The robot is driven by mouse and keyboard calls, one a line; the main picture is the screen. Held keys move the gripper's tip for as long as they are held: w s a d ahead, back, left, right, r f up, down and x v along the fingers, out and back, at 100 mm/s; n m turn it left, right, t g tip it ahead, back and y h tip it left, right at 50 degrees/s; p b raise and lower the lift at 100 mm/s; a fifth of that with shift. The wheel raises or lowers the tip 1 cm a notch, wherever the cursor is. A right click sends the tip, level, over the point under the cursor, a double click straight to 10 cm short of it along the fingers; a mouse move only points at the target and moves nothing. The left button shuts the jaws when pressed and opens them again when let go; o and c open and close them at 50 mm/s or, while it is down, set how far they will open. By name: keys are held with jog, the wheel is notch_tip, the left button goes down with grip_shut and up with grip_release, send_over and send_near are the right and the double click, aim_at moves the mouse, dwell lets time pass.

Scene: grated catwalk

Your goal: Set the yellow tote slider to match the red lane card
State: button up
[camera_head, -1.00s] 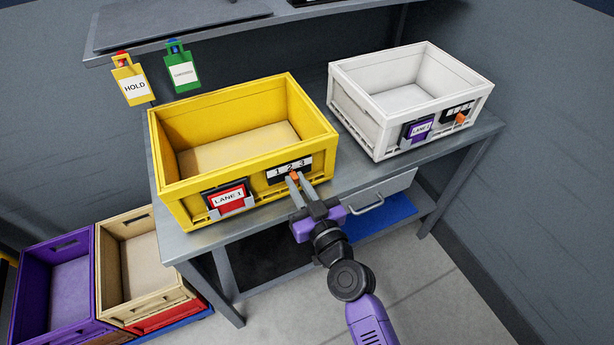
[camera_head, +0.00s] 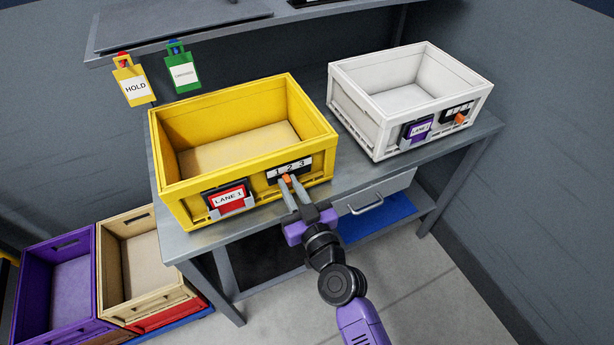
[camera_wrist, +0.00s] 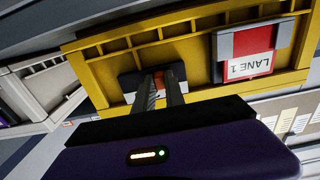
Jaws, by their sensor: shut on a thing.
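The yellow tote (camera_head: 190,184) stands on the workbench. On its front is a black slider plate (camera_head: 304,168) marked 1, 2, 3. The red lane card (camera_head: 229,198) reads LANE 1 and sits in a holder left of the plate. In the wrist view the picture is upside down: my fingers (camera_wrist: 168,78) are closed around the orange knob (camera_wrist: 170,74), with the red card (camera_wrist: 252,52) to the right.
A white tote (camera_head: 382,135) with a purple card and its own orange knob stands to the right on the bench (camera_head: 352,183). Yellow HOLD and green tags hang behind. Purple and tan crates (camera_head: 118,255) stand at lower left.

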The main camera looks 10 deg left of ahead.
jog(key=shift+s+a+p, duration=0.3)
jog(key=shift+s+a, duration=0.1)
jog(key=shift+a, duration=0.25)
dwell(0.3)
jog(key=o, duration=0.7)
jog(key=shift+s, duration=0.1)
jog(key=b+v, duration=0.4)
jog(key=v, duration=0.3)
dwell(0.5)
dwell(0.4)
